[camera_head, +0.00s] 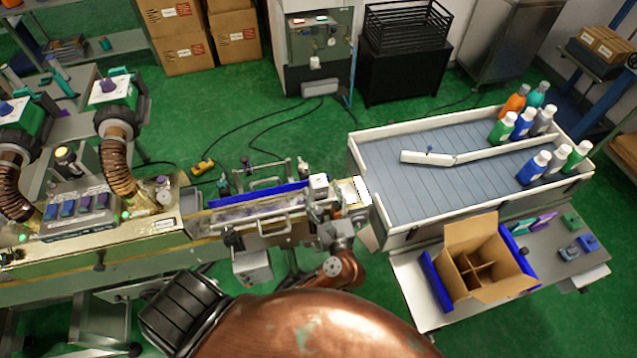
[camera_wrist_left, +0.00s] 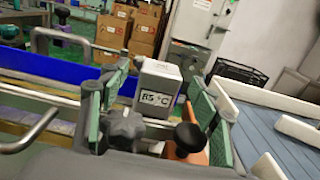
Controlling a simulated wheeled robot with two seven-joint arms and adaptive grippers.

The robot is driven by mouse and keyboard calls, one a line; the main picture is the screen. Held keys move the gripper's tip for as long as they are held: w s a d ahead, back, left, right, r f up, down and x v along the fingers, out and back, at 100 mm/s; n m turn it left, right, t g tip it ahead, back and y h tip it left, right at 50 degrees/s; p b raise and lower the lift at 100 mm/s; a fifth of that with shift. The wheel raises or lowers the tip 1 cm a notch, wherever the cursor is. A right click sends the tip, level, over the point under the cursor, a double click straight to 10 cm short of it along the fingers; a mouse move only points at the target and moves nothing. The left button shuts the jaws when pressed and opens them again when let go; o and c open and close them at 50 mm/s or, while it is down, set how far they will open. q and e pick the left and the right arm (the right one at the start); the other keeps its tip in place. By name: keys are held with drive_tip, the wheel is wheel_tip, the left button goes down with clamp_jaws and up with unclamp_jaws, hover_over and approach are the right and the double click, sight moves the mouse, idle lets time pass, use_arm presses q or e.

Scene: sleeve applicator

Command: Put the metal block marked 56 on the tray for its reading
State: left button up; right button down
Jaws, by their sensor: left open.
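I cannot make out a metal block marked 56 or the tray for it in either view. My left gripper (camera_head: 333,214) is at the right end of the sleeve machine, beside a small pale box (camera_head: 318,183). In the left wrist view, the open gripper (camera_wrist_left: 157,104) has green-padded fingers on either side of the pale box (camera_wrist_left: 160,68), whose front label looks like 85°C. The fingers show no clear contact with it. A grey star knob (camera_wrist_left: 125,130) and a black round knob (camera_wrist_left: 190,136) are close in front. My right gripper is not in view.
The grey conveyor table (camera_head: 400,190) with white rails stands to the right, with several bottles (camera_head: 525,125) at its far end. An open divided carton (camera_head: 480,262) is in front. Metal handles and a blue guide (camera_head: 262,195) crowd the machine.

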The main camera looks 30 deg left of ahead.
use_arm(q)
drive_tip(key=v, duration=0.8)
drive_tip(key=shift+a, duration=0.1)
